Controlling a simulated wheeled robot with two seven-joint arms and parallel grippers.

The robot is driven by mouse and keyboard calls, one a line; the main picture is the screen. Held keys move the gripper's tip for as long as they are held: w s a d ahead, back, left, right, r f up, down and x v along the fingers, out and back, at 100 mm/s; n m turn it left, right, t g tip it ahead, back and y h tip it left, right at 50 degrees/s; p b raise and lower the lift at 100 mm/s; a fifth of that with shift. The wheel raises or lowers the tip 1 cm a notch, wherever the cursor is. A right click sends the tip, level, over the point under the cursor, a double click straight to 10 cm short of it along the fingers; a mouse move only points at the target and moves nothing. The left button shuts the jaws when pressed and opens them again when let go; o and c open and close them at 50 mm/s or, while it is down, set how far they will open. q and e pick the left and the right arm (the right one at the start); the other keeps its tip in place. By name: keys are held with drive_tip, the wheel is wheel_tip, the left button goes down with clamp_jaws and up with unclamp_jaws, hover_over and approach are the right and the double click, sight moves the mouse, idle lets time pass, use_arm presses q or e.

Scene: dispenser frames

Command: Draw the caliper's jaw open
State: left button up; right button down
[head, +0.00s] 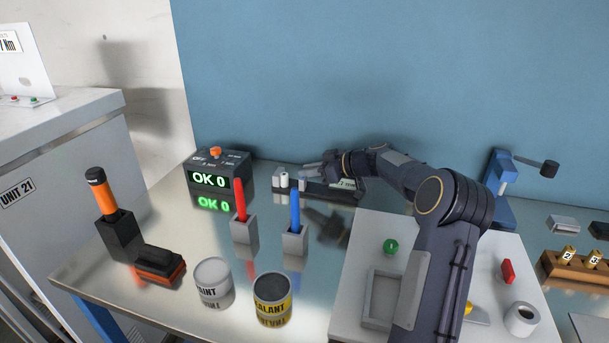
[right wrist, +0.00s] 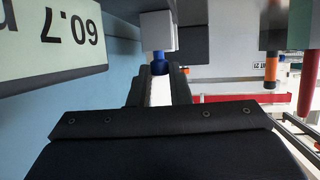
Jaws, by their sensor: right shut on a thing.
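The caliper (head: 318,188) lies near the back of the table, a dark bar with a pale grey block and a small white cylinder (head: 284,180) at its left end. Its pale display (right wrist: 50,35) shows close up and upside down in the right wrist view, cut by the frame edge. My right gripper (head: 312,171) reaches over the caliper from the right. In the right wrist view its fingers (right wrist: 159,82) are shut around a blue knob (right wrist: 159,61) under a light grey block (right wrist: 157,30). My arm hides part of the caliper. My left gripper is not in view.
A dark box with a green "OK 0" screen (head: 210,180) stands left of the caliper. Red (head: 240,200) and blue (head: 295,210) sticks stand in holders in front. Two cans (head: 213,283) are nearer. A white board (head: 372,235) lies under my right arm.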

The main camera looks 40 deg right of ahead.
drive_tip(key=shift+d, duration=0.1)
drive_tip(key=c, duration=1.3)
unclamp_jaws()
drive_tip(key=shift+s, duration=0.15)
drive_tip(key=b+v, duration=0.1)
drive_tip(key=v, duration=0.6)
drive_tip(key=shift+s+d+r, duration=0.2)
drive_tip(key=shift+s+d, duration=0.05)
drive_tip(key=shift+s, duration=0.05)
